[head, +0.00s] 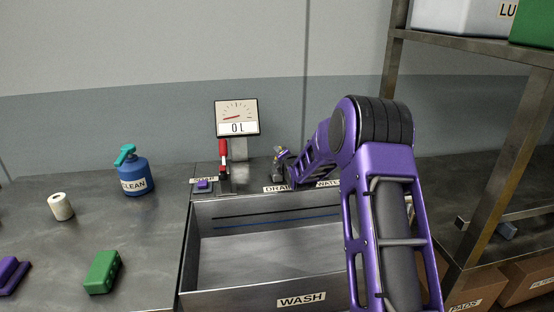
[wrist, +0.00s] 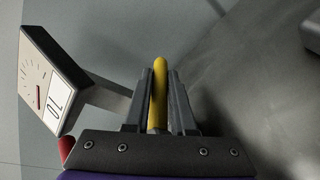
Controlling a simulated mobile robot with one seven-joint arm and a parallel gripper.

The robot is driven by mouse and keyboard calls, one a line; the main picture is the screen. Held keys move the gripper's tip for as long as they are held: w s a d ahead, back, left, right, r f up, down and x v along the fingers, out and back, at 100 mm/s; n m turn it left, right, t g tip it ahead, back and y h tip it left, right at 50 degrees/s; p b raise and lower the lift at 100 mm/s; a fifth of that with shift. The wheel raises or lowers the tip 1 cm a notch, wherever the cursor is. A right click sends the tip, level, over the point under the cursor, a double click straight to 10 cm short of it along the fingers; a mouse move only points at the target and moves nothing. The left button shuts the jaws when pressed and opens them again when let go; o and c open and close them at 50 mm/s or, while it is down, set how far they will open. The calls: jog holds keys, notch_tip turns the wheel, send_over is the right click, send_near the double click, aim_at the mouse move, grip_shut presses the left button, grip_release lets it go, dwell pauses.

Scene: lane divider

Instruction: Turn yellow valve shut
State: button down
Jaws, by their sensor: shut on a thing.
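The yellow valve handle (wrist: 160,92) is a narrow bar standing between my two fingers in the wrist view. My gripper (wrist: 160,76) is shut on it, one grey finger on each side. In the head view my gripper (head: 281,158) is at the back edge of the wash sink, by the drain label. My purple arm reaches down to it, and the valve is mostly hidden there. The valve's base and how far it is turned cannot be made out.
A gauge (head: 237,117) stands behind the sink (head: 240,300), with a red handle (head: 223,158) below it. A blue bottle (head: 133,175), paper roll (head: 61,207) and green block (head: 102,272) stand left. A metal shelf (head: 470,48) rises at right.

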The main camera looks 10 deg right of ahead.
jog(key=h, duration=0.1)
jog(key=m+h, duration=0.2)
jog(key=shift+s+d+r+p, duration=0.15)
jog(key=shift+s+d+p, duration=0.15)
jog(key=m+h+p, duration=0.1)
jog(key=d+m+h+p, duration=0.1)
jog(key=s+m+g+h+p, duration=0.1)
jog(key=p, duration=0.1)
jog(key=shift+d+r+h, duration=0.15)
jog(key=shift+r+h, duration=0.1)
jog(key=shift+h, duration=0.15)
jog(key=m+h+p, duration=0.1)
jog(key=p, duration=0.1)
jog(key=m+g+h+p, duration=0.1)
jog(key=shift+s+d+p, duration=0.3)
jog(key=shift+d+p, duration=0.05)
jog(key=p, duration=0.1)
jog(key=m+g+h+p, duration=0.1)
jog(key=s+m+h+p, duration=0.1)
jog(key=shift+d+f+g, duration=0.3)
jog(key=shift+d+g, duration=0.05)
jog(key=shift+g, duration=0.05)
jog(key=c, duration=0.8)
grip_release()
jog(key=shift+f+h, duration=0.1)
jog(key=shift+h, duration=0.2)
jog(key=shift+o, duration=0.2)
jog(key=v, duration=1.7)
